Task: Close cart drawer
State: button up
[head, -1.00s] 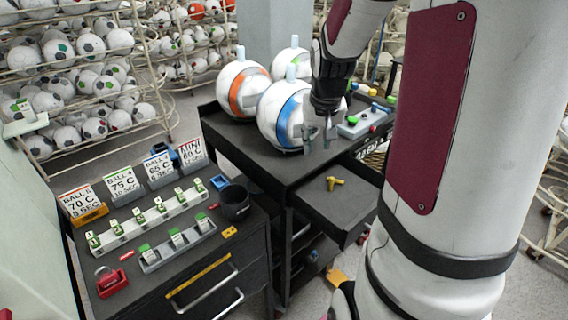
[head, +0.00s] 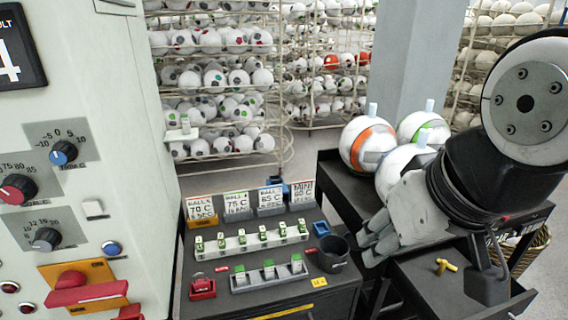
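The cart drawer (head: 420,291) stands pulled out from the dark cart (head: 333,181) at the lower right. A small yellow object (head: 445,266) lies inside it. My gripper (head: 371,240) is in front of the cart, at the drawer's left side in the picture. Its pale fingers point left, and nothing shows held between them. I cannot tell how far apart the fingers are, or whether they touch the drawer. My arm hides part of the cart top and the drawer's back and right parts.
Large balls (head: 367,146) stand on the cart top. Left of the drawer is a dark cabinet (head: 345,277) with ball signs, small racks and a dark cup (head: 333,254). A control panel (head: 75,200) fills the left side. Ball racks (head: 215,90) stand behind.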

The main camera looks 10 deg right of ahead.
aim_at(431, 296)
jog(key=i+l+z, duration=0.1)
jog(key=z, duration=1.25)
jog(key=k+j+u, duration=0.25)
jog(key=k+l, duration=0.1)
jog(key=k, duration=0.05)
